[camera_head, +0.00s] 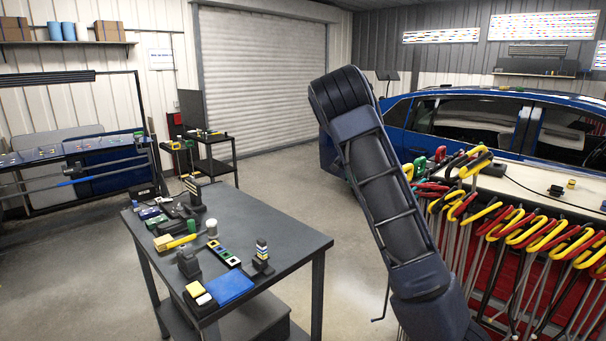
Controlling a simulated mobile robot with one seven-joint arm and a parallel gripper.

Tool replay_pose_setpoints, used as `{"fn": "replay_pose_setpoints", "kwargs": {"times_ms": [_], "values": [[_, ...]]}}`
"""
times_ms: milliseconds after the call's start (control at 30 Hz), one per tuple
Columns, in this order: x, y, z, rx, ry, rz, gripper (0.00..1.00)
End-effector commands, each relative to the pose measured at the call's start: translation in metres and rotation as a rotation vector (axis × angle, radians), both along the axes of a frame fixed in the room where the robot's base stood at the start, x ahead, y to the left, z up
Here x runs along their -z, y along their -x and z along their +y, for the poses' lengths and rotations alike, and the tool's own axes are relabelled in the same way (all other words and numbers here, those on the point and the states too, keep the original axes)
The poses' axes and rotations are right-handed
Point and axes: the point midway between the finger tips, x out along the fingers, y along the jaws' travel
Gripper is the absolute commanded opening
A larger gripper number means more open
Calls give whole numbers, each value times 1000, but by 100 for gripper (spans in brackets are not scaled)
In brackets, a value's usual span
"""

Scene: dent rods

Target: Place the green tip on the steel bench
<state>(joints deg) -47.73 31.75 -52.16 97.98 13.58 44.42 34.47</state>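The steel bench (285,232) is a dark grey table at the centre left, with bare top on its right side and back. I cannot single out the green tip for certain. Small green pieces show on the bench, one near its middle (191,226). Green handles (440,154) show among the rods at the right. My arm rises through the middle of the view, right of the bench, and hides part of the rod rack and car. My gripper's fingers do not show.
Several small tools, a blue pad (230,287) and a white cup (212,227) stand on the bench. A red rack of rods (485,245) with yellow and red handles fills the right. A blue car (400,112) stands behind it.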

Motion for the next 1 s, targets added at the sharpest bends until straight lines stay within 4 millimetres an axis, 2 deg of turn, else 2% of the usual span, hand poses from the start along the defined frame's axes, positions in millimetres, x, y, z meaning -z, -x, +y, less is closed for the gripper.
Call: {"fn": "replay_pose_setpoints", "kwargs": {"times_ms": [100, 367, 800, 1000], "values": [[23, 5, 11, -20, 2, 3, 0], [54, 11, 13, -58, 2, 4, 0], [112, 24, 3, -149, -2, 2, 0], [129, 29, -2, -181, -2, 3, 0]]}}
